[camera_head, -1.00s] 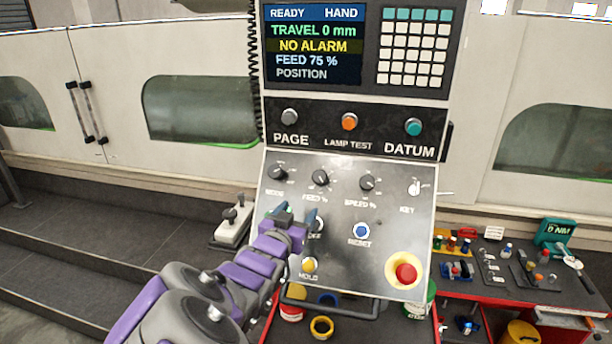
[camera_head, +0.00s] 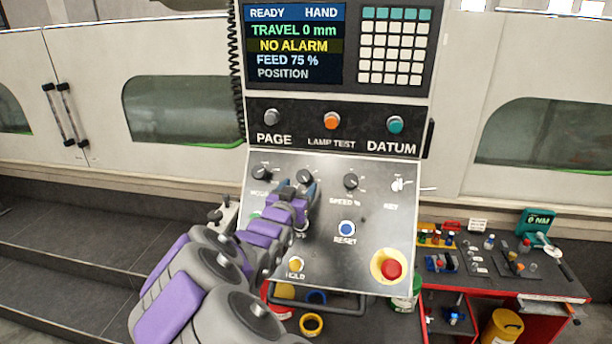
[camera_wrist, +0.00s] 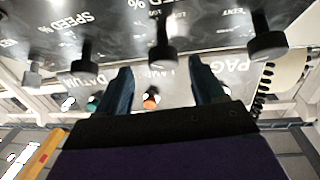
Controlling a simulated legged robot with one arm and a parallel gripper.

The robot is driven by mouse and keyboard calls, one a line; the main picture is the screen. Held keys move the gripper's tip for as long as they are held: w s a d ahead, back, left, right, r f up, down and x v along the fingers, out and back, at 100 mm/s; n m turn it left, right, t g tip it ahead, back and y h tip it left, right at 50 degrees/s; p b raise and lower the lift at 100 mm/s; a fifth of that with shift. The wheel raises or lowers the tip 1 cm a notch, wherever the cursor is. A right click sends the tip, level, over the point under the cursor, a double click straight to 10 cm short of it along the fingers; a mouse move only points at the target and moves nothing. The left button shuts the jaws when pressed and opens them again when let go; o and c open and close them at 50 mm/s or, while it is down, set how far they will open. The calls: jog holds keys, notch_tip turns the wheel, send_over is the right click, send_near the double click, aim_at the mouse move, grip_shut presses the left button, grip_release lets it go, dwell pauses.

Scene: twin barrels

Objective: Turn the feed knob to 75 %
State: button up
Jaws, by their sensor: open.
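The feed knob (camera_head: 304,176) is a small black round knob in the top row of the grey sloped panel. My gripper (camera_head: 301,188) is open just below it, covering its label. In the wrist view, which is upside down, the feed knob (camera_wrist: 163,52) stands between and beyond the two blue fingers (camera_wrist: 160,72). I cannot tell whether the fingers touch it. Its pointer cannot be read clearly. The screen (camera_head: 293,45) above reads FEED 75 %, NO ALARM, READY and HAND.
The mode knob (camera_head: 262,173) is left of the feed knob; the speed knob (camera_head: 351,180) and key switch (camera_head: 398,185) are right. The blue reset button (camera_head: 347,229), yellow hold button (camera_head: 295,265) and red stop button (camera_head: 391,268) lie lower. A tool bench (camera_head: 500,277) stands at right.

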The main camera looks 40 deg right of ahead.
aim_at(300, 180)
jog(key=x, duration=0.2)
jog(key=p+x, duration=0.1)
jog(key=x, duration=0.1)
jog(key=shift+w+r, duration=0.15)
jog(key=shift+w, duration=0.35)
jog(key=shift+w+d, duration=0.15)
jog(key=shift+d, duration=0.4)
jog(key=shift+w+d, duration=0.2)
jog(key=shift+d, duration=0.4)
jog(key=shift+a, duration=0.35)
jog(key=c, duration=1)
jog(key=shift+b, duration=0.3)
jog(key=shift+n+t+b, duration=0.3)
jog(key=shift+n+b, duration=0.05)
jog(key=shift+n, duration=0.35)
